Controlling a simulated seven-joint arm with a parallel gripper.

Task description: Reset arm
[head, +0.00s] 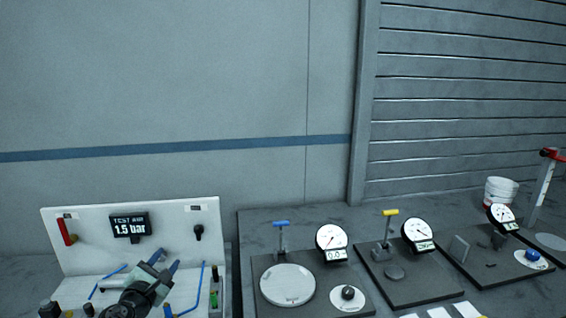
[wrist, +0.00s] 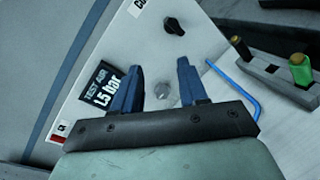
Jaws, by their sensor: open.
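My gripper (head: 163,270) is at the lower left in the head view, in front of a white upright panel (head: 90,230). Its two blue fingers are apart with nothing between them. In the wrist view my gripper (wrist: 162,85) also shows open, its fingers toward the panel. A dark display (head: 130,226) on the panel reads "TEST AIR 1.5 bar".
A red handle (head: 67,232) and a black knob (head: 198,232) are on the panel. A blue bent tube (head: 201,287) lies right of my gripper. Dark stations with dial gauges (head: 331,238) fill the bench at right. A white bucket (head: 500,191) stands at the back right.

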